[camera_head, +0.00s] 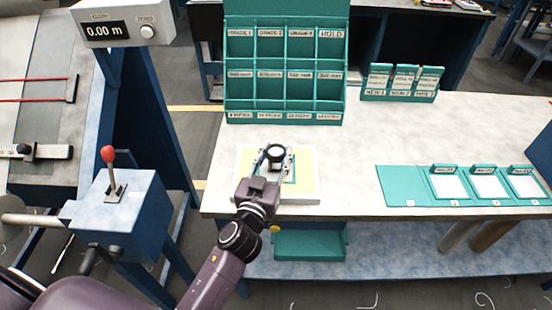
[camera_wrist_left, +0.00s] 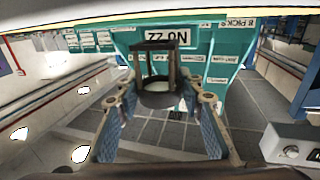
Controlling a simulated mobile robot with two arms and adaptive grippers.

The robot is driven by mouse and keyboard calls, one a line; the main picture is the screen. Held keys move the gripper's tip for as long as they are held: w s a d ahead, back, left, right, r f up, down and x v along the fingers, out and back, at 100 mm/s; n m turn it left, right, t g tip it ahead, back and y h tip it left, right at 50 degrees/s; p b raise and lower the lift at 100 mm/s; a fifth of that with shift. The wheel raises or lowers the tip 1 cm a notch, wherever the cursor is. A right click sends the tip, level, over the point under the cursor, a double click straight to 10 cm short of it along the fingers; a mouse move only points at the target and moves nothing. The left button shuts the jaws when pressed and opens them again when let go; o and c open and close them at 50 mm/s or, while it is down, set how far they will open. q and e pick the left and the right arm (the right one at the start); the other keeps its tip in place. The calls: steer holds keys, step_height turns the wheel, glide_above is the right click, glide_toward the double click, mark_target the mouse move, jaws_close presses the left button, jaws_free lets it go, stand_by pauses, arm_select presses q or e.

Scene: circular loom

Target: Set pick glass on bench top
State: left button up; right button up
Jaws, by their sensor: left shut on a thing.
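The pick glass (camera_head: 276,152) is a small dark frame with a round black ring. My left gripper (camera_head: 275,163) is shut on it and holds it over a pale yellow and white pad at the front left of the bench top (camera_head: 350,160). In the left wrist view the pick glass (camera_wrist_left: 158,92) sits between the two fingers of the left gripper (camera_wrist_left: 162,100), its frame upright beyond the fingertips. I cannot tell whether it touches the pad. My right gripper is not in view.
A teal rack of labelled compartments (camera_head: 286,75) stands at the back of the bench. A small teal card holder (camera_head: 400,84) is right of it, and a teal tray with white squares (camera_head: 405,185) lies at the right. A blue lever box (camera_head: 120,210) stands left. Mid-bench is clear.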

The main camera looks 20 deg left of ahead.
arm_select(q)
steer(key=shift+f, duration=0.6)
steer(key=shift+f, duration=0.1)
steer(key=shift+f+b, duration=0.2)
steer(key=shift+b, duration=0.1)
steer(key=o, duration=1.2)
steer(key=shift+r, duration=0.1)
steer(key=shift+c, duration=0.2)
